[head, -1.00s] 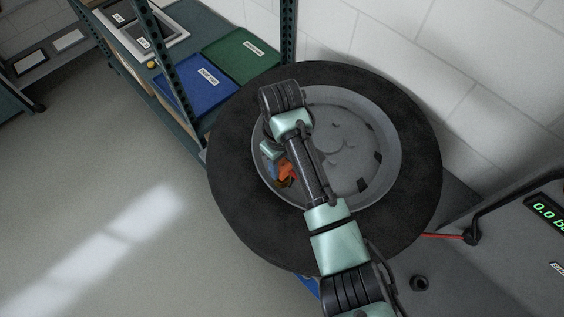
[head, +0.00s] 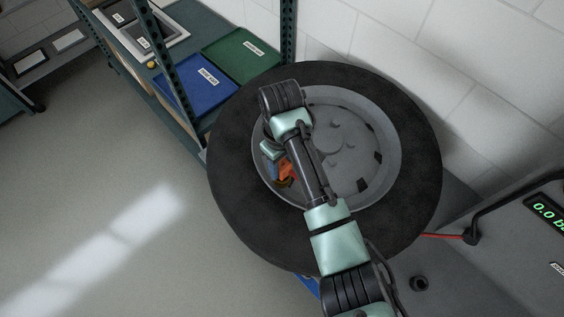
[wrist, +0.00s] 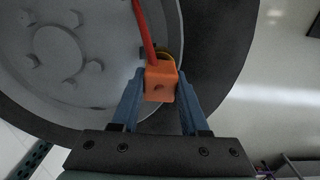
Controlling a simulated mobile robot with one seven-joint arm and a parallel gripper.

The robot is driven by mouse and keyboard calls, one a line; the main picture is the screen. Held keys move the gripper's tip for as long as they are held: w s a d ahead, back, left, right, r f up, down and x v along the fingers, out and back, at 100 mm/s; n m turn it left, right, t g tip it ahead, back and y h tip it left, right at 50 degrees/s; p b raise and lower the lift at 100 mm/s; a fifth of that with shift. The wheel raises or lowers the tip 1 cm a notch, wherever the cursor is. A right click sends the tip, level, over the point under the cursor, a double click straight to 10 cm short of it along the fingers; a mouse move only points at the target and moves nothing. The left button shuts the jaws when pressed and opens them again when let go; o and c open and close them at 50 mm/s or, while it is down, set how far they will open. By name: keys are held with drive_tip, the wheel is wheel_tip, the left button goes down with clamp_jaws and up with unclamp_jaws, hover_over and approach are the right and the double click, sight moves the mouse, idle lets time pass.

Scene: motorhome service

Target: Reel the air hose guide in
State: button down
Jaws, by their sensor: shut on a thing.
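The orange air hose guide (wrist: 160,82) sits between the two blue fingers of my gripper (wrist: 161,100) in the wrist view, and the gripper is shut on it. A red hose (wrist: 143,30) runs up from the guide, across the face of the grey wheel (wrist: 70,50). A small brass-coloured ring shows just behind the guide. In the head view the orange guide (head: 286,170) is at the left inner side of the wheel rim (head: 385,165), partly hidden by my arm. The fingertips are hard to make out there.
A black tyre (head: 415,190) surrounds the wheel. A shelf holds a blue tray (head: 195,90) and a green tray (head: 241,55) at upper left. At right a grey unit has a green digital display (head: 546,211), with a red hose (head: 442,236) beside it. The floor at left is clear.

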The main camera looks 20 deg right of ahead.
sight(282, 164)
drive_tip(key=shift+r+p, duration=1.55)
drive_tip(key=shift+r, duration=0.5)
drive_tip(key=c, duration=0.9)
unclamp_jaws()
drive_tip(key=shift+c, duration=0.2)
clamp_jaws()
